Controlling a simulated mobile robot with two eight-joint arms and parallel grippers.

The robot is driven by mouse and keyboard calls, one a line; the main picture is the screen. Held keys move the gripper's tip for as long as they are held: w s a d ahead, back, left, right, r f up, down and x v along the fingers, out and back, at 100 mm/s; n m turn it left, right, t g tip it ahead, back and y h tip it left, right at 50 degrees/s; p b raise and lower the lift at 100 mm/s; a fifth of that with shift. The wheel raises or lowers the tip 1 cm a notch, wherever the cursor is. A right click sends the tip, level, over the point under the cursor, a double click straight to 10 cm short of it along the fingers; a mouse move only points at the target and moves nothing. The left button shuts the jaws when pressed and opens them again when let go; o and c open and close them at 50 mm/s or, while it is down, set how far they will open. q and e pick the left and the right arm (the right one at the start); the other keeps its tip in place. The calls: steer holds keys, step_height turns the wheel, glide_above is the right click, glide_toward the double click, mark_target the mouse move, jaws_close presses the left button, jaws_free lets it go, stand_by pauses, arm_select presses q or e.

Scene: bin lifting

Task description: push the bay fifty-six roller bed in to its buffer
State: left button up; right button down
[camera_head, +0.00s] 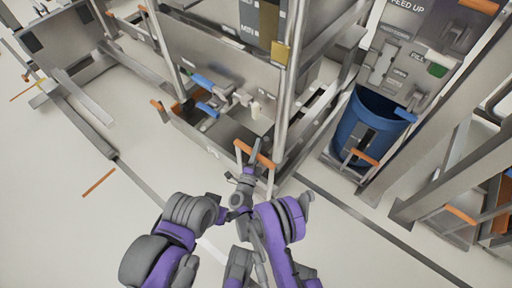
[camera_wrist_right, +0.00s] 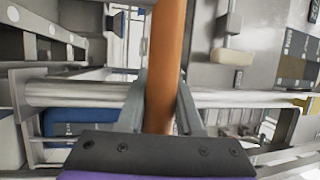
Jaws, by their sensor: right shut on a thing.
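An orange handle (camera_head: 256,154) crosses the front end of a grey metal roller bed frame (camera_head: 215,145) in the head view. My right gripper (camera_head: 254,150) is shut on this handle. In the right wrist view, the two grey fingers (camera_wrist_right: 163,105) close around the orange bar (camera_wrist_right: 167,60) from both sides. The frame's silver posts and rails stand behind it. I cannot read a bay number fifty-six on it. My left gripper cannot be made out in either view; purple and grey arm links cover the lower middle.
A blue bin (camera_head: 372,125) stands in the bay to the right, with an orange handle (camera_head: 364,157) in front. A panel with printed labels (camera_head: 415,50) is above it. Dark strips mark the pale floor (camera_head: 60,200), which is open at the left and front.

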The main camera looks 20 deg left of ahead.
steer(key=shift+s+a+f, duration=0.1)
steer(key=shift+a+f, duration=0.15)
steer(key=shift+a, duration=0.1)
steer(key=shift+s+y, duration=0.1)
steer(key=shift+y, duration=0.3)
steer(key=c, duration=0.6)
jaws_free()
steer(key=shift+s+a+r, duration=0.15)
steer(key=shift+r, duration=0.1)
steer(key=shift+d+f, duration=0.1)
steer(key=shift+d, duration=0.1)
